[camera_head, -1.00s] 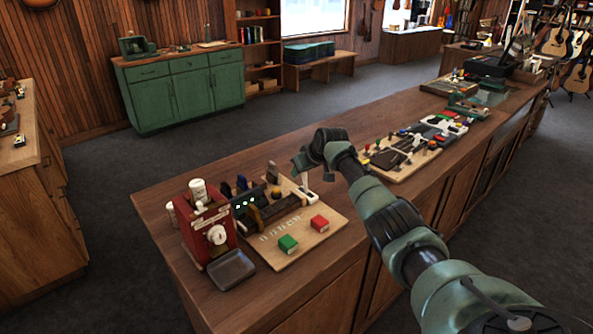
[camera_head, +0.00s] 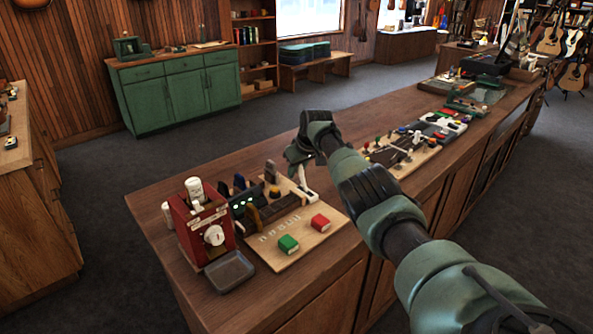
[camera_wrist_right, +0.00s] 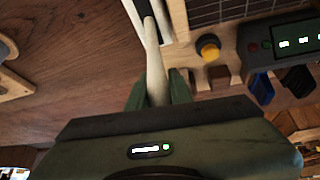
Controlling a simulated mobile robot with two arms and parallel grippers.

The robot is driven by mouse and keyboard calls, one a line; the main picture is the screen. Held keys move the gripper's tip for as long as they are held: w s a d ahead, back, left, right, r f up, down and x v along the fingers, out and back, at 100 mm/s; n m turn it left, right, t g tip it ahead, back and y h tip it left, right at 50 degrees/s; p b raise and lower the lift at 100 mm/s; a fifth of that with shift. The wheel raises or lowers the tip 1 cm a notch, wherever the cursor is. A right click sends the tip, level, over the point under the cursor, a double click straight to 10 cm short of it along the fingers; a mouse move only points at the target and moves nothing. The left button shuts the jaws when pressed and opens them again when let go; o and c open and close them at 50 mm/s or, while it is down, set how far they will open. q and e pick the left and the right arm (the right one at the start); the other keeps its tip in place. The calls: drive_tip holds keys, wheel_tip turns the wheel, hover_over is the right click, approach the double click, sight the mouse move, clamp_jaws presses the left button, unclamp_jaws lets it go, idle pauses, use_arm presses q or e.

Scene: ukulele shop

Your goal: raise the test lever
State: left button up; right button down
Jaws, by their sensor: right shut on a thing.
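The white test lever (camera_head: 302,177) stands at the back right of the wooden test board (camera_head: 318,236) on the counter. In the wrist view the pale lever (camera_wrist_right: 152,52) runs up from between the green fingers of my right gripper (camera_wrist_right: 160,92). My right gripper (camera_head: 297,160) is shut on the lever from above; its fingers are partly hidden in the head view. The lever's base is a white slotted block in the wrist view. My left gripper is not in view.
A red machine (camera_head: 200,228) and a dark tray (camera_head: 231,271) stand to the left. Another board (camera_head: 408,160) with small controls lies to the right.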

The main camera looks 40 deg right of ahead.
sight(301, 175)
drive_tip(key=c, duration=1.3)
unclamp_jaws()
drive_tip(key=shift+w, duration=0.1)
drive_tip(key=shift+s+r, duration=0.2)
drive_tip(key=shift+r, duration=0.15)
drive_tip(key=shift+b+v, duration=0.35)
drive_tip(key=shift+v, duration=3.1)
